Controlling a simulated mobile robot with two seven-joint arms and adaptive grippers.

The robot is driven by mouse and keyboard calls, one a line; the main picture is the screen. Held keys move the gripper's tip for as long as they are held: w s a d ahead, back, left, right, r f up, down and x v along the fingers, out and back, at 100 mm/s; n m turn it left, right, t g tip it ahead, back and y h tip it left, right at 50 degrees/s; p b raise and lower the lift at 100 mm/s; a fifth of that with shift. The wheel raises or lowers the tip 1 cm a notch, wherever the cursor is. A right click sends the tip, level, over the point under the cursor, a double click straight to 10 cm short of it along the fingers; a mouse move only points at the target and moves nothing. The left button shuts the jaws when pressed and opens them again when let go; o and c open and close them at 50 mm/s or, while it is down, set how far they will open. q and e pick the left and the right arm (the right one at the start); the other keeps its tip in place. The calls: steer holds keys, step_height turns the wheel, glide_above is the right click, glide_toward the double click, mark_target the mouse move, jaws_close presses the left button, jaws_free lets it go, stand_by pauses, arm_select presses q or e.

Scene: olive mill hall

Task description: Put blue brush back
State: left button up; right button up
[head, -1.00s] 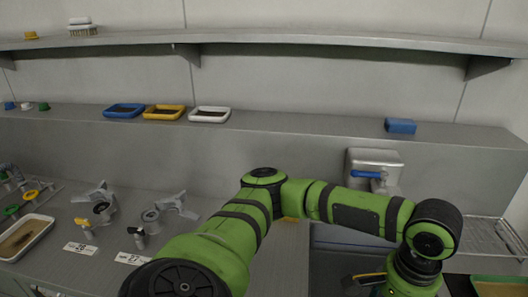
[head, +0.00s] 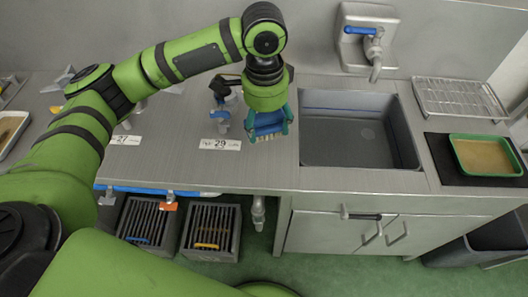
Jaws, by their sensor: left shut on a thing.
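The blue brush (head: 267,120) has a blue body and pale bristles that face down. My left gripper (head: 268,125) is shut on it, with a teal finger on either side. It holds the brush over the steel counter (head: 265,165), left of the sink and right of the label marked 29 (head: 220,144). I cannot tell whether the bristles touch the counter. My right gripper is not in view.
The sink basin (head: 355,130) is empty, with a blue-handled tap (head: 370,45) behind it. A wire rack (head: 458,97) and a green tray (head: 486,155) are at the right. A blue-marked fitting (head: 222,120) stands close left of the brush. Dark slatted crates (head: 210,230) sit below the counter.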

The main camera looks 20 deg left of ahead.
arm_select(q)
steer(key=w+d+f+m+b, duration=0.1)
steer(key=w+d+m, duration=0.3)
steer(key=m, duration=0.7)
steer(key=w+d+f+m+b, duration=0.25)
steer(key=d+m, duration=0.25)
steer(key=m, duration=0.6)
steer(key=s+a+f+p, duration=0.1)
steer(key=a+f, duration=0.1)
steer(key=a, duration=0.1)
steer(key=s+a+f+p, duration=0.1)
steer(key=a, duration=0.3)
steer(key=s+a+f+p, duration=0.1)
steer(key=a+f+p, duration=0.1)
steer(key=a, duration=0.1)
steer(key=shift+a+f, duration=0.15)
steer(key=shift+f, duration=0.2)
step_height(320, 180, down, 4)
steer(key=shift+r+p, duration=0.15)
steer(key=shift+p, duration=0.5)
steer(key=shift+a+f, duration=0.1)
steer(key=shift+f, duration=0.2)
steer(key=shift+f, duration=0.15)
steer(key=o, duration=1)
